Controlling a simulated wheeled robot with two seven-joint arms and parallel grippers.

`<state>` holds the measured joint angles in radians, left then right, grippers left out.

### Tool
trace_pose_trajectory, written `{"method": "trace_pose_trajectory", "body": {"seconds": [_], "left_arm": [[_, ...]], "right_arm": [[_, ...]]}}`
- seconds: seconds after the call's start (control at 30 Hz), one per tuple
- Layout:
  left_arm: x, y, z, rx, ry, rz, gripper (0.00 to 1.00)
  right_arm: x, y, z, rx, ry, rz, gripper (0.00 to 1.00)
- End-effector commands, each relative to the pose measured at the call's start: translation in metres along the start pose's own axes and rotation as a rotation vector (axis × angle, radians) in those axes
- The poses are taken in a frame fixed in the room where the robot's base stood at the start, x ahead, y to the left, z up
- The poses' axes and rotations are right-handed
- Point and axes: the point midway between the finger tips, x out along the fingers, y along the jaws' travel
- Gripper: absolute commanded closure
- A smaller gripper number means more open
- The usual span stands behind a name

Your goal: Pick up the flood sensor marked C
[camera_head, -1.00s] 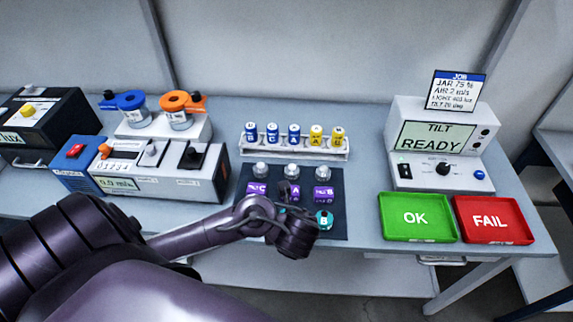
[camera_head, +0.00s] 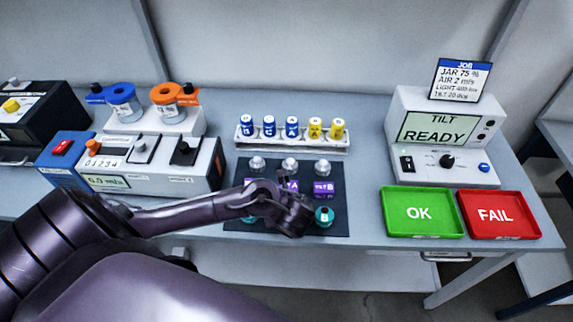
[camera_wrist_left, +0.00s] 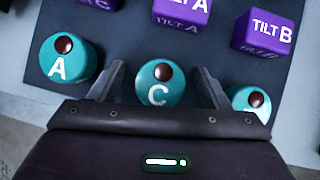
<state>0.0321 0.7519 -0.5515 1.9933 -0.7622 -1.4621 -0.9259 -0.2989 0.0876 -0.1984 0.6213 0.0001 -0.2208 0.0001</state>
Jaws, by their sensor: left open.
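The teal round flood sensor marked C (camera_wrist_left: 158,94) sits on the dark mat in the left wrist view, between the two fingers of my left gripper (camera_wrist_left: 160,80). The fingers are open, one on each side of it, with a gap showing; I cannot tell their height against it. In the head view my left gripper (camera_head: 292,213) is over the front of the mat and hides sensor C. Teal sensor A (camera_wrist_left: 68,60) stands left of the left finger. Teal sensor B (camera_wrist_left: 248,106) is at the right, partly covered by my gripper; it also shows in the head view (camera_head: 324,215).
Purple tilt sensors (camera_wrist_left: 268,28) stand behind on the dark mat (camera_head: 338,175). A white rack (camera_head: 292,143) of blue and yellow cells is further back. Green OK tray (camera_head: 421,229) and red FAIL tray (camera_head: 508,227) lie right. A grey-blue device (camera_head: 140,165) is left.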

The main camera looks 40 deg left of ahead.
Motion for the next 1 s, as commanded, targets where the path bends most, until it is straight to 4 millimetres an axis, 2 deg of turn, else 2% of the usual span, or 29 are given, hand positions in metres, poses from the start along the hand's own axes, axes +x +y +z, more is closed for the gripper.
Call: {"method": "trace_pose_trajectory", "body": {"seconds": [0.07,0.43,0.73,1.0], "left_arm": [[-0.001,0.000,0.000,0.000,0.000,0.000,0.30],[-0.001,0.000,0.000,0.000,0.000,0.000,0.78],[-0.007,-0.001,0.003,-0.002,0.001,-0.001,0.79],[-0.051,-0.001,0.031,-0.005,0.003,-0.002,0.80]], "right_arm": [[0.000,-0.003,-0.004,0.002,0.006,-0.004,0.64],[0.000,-0.013,-0.005,0.006,0.007,-0.015,0.64],[-0.005,-0.008,0.001,0.002,-0.001,-0.009,0.64],[-0.033,-0.005,-0.002,0.000,-0.002,-0.007,0.64]]}}
